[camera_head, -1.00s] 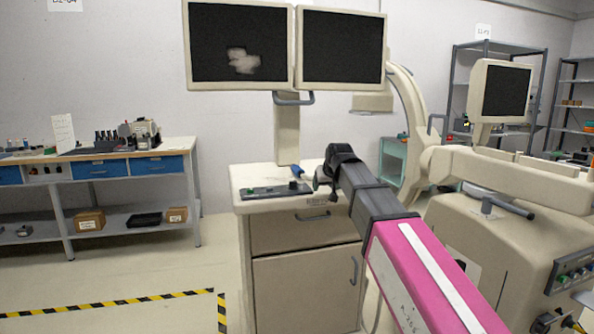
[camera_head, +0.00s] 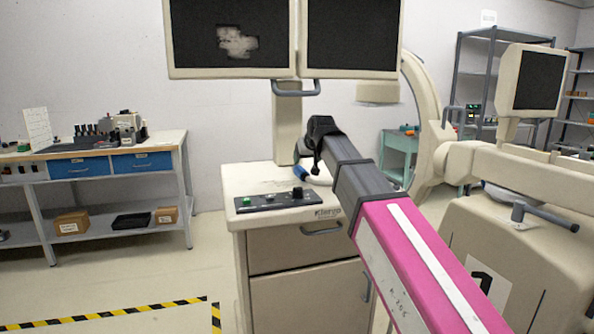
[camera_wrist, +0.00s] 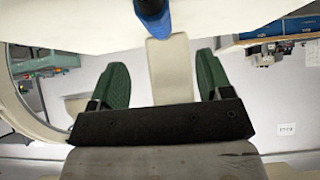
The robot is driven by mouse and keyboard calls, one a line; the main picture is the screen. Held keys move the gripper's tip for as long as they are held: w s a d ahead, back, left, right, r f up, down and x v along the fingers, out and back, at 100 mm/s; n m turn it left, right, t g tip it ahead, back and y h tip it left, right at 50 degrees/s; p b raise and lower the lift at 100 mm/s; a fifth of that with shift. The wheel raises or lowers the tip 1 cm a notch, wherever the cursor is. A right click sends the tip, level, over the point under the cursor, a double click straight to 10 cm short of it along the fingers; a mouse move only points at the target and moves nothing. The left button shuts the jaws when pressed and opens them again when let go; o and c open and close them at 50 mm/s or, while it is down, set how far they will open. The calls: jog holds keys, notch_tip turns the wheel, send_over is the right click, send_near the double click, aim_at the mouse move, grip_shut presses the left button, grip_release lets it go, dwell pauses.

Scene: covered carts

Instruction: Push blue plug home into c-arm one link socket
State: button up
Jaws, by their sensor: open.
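A blue plug (camera_head: 302,170) lies on the top of the beige monitor cart (camera_head: 260,178), behind a dark control panel. The same blue piece shows at the top edge of the wrist view (camera_wrist: 152,8), with a dark front part. My gripper (camera_head: 310,158) hangs over the cart top close to the plug; the head view does not resolve its fingers. In the wrist view the two green fingers (camera_wrist: 160,80) are spread apart, with nothing gripped between them. The beige C-arm machine (camera_head: 470,160) stands at the right. I cannot make out its link socket.
The control panel (camera_head: 278,200) with a green button and black knob sits at the cart's front. Two monitors (camera_head: 290,73) rise above the cart. A workbench (camera_head: 110,152) stands at the left, with clear floor before it. My arm covers the cart's right side.

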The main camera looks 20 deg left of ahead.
aim_at(302, 169)
jog(key=x, duration=1)
jog(key=shift+w, duration=0.45)
jog(key=c, duration=1.1)
jog(key=shift+c, duration=0.5)
jog(key=shift+r, duration=0.1)
